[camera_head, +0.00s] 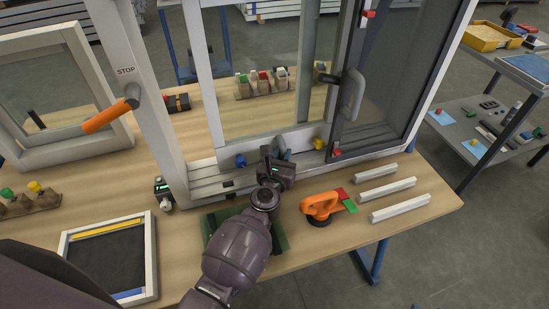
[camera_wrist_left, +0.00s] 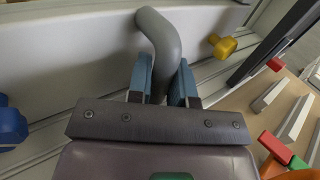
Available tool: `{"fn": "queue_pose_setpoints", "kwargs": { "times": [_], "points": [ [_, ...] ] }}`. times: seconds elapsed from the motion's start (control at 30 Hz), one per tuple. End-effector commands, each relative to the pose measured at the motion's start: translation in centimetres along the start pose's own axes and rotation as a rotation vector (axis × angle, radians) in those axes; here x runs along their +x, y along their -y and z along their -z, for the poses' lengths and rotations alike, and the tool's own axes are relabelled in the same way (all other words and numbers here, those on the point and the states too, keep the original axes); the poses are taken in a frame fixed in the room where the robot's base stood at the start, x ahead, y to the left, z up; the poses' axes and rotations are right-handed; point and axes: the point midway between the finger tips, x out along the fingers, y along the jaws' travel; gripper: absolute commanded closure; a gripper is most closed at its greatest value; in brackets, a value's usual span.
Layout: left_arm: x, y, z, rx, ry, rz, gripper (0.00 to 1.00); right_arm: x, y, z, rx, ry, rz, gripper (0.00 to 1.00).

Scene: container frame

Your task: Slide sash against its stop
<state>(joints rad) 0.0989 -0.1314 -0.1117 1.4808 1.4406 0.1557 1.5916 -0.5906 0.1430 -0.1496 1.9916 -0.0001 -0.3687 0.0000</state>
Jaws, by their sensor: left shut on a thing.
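The light-framed sash (camera_head: 204,70) stands upright in the window frame, its left stile apart from the left jamb (camera_head: 128,85) with a gap between them. That jamb carries a STOP label (camera_head: 125,70). My left gripper (camera_head: 275,158) is at the sash's bottom rail. In the left wrist view its blue-padded fingers (camera_wrist_left: 160,85) are shut on a curved grey handle (camera_wrist_left: 160,38), one on each side. In the head view that handle is mostly hidden by the gripper. My right gripper is not in view.
A blue knob (camera_head: 240,160) and a yellow knob (camera_head: 318,143) sit on the frame either side of my gripper. A dark-framed panel (camera_head: 385,70) stands right. An orange lever (camera_head: 110,115) projects at the jamb. An orange suction tool (camera_head: 320,205) and white strips (camera_head: 400,206) lie on the bench.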

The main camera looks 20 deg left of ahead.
Motion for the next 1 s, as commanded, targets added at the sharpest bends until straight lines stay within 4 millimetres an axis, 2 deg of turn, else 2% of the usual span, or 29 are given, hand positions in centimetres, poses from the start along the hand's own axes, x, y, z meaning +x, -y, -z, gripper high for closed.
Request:
{"fn": "queue_pose_setpoints", "kwargs": {
  "times": [0.37,0.4,0.43,0.77,1.0],
  "points": [
    [0.2,0.4,0.0,0.0,0.0,0.002,1.0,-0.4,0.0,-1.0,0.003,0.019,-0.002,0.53],
    [0.2,0.3,0.0,0.0,0.0,0.002,0.74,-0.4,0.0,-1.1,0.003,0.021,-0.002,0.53],
    [0.2,0.3,0.0,0.0,0.0,0.002,0.71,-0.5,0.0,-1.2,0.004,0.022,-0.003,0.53],
    [-0.1,0.2,0.0,0.0,-0.001,0.0,0.71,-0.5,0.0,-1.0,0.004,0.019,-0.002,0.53],
    [-2.5,0.2,0.0,-0.001,-0.002,-0.002,0.71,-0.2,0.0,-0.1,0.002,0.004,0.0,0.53]
  ]
}}
